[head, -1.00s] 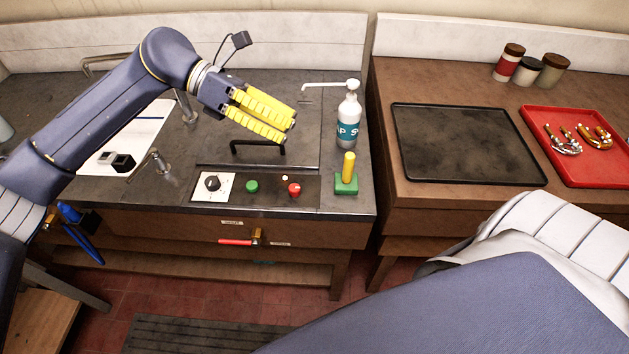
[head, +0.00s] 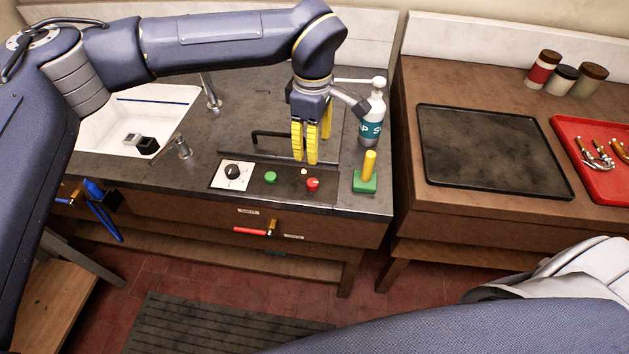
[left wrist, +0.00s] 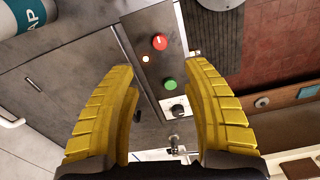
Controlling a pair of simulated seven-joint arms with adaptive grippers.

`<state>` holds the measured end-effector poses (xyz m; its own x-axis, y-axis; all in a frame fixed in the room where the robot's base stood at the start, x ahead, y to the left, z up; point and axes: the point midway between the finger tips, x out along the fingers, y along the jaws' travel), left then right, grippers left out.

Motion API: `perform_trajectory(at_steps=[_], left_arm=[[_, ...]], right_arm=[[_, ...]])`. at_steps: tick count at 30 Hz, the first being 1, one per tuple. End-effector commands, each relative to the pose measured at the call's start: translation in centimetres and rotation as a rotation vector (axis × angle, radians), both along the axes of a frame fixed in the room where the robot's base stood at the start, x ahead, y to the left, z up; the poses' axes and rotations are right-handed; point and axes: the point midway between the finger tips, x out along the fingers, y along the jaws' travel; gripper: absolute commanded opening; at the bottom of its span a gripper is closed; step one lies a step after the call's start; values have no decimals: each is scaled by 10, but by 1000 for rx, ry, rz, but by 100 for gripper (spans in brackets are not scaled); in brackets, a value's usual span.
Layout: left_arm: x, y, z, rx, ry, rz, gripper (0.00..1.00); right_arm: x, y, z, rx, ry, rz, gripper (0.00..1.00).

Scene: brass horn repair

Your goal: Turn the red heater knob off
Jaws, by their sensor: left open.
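The red heater knob (head: 312,184) sits at the right end of the control panel on the counter's front part. It also shows in the left wrist view (left wrist: 160,42), with a pale line across its face. A small lit lamp (left wrist: 146,59) is beside it. My left gripper (head: 312,160) points down just behind and above the red knob, its yellow fingers apart and empty. In the left wrist view the fingers (left wrist: 165,80) stand on either side of the panel, and the knob lies beyond their tips. My right gripper is out of view.
A green button (head: 271,177) and a black dial (head: 232,171) share the panel. A green block with a yellow peg (head: 365,182) stands right of it, and a soap bottle (head: 373,118) is behind that. A black handle (head: 268,134) lies behind the panel.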

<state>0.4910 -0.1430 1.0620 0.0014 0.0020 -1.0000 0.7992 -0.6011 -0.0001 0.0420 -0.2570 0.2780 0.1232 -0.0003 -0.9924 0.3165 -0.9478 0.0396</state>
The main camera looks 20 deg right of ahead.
Motion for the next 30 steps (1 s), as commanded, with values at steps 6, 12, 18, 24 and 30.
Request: perform_trajectory(at_steps=[6,12,18,24,30], left_arm=[[-1,0,-42,-1,6,1,48],[-1,0,-78,-2,5,1,48],[-1,0,-108,-2,4,1,48],[0,-1,-127,-2,2,0,48],[0,0,-136,-2,3,0,48]], right_arm=[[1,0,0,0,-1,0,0],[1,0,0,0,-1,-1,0],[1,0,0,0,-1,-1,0],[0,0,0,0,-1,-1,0],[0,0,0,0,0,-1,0]])
